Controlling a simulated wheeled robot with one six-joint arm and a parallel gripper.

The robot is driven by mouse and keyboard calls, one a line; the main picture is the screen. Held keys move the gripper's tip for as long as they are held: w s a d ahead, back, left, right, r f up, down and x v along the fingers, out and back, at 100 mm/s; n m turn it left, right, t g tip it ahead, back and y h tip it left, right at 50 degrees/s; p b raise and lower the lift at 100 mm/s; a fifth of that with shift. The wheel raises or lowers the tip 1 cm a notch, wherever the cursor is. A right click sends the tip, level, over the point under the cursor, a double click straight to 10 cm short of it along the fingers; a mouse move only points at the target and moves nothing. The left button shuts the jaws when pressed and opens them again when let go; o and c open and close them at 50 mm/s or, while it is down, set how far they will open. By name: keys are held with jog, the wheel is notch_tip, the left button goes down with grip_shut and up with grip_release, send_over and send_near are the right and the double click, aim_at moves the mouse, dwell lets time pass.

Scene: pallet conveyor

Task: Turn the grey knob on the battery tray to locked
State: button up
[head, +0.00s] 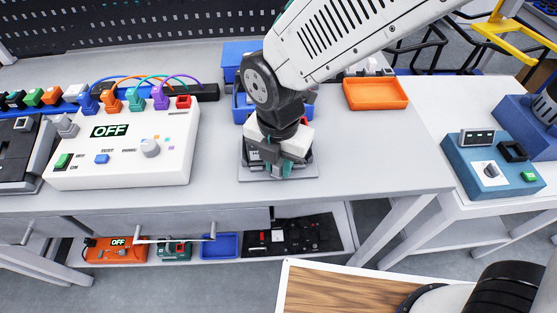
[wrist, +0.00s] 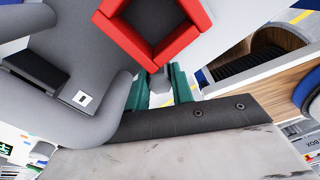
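My gripper (head: 276,166) points down over a small grey base plate (head: 250,174) on the bench, at the middle of the head view. The dark unit on this plate is mostly hidden behind my gripper, so I cannot read the knob's position there. In the wrist view my two green fingers (wrist: 161,87) stand apart. A small grey piece (wrist: 158,80) shows between them. It may be the knob, but I cannot tell whether the fingers touch it. A red square frame (wrist: 112,22) with a dark hollow lies just beyond the fingertips.
A white control box (head: 120,168) reading OFF stands to the left. Blue bins (head: 234,54) are behind my gripper and an orange tray (head: 376,93) is at the back right. A blue-grey device (head: 490,170) sits on the right table. The bench right of the plate is clear.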

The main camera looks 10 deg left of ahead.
jog(key=shift+c, duration=0.7)
jog(key=shift+n, duration=3.1)
jog(key=o, duration=1)
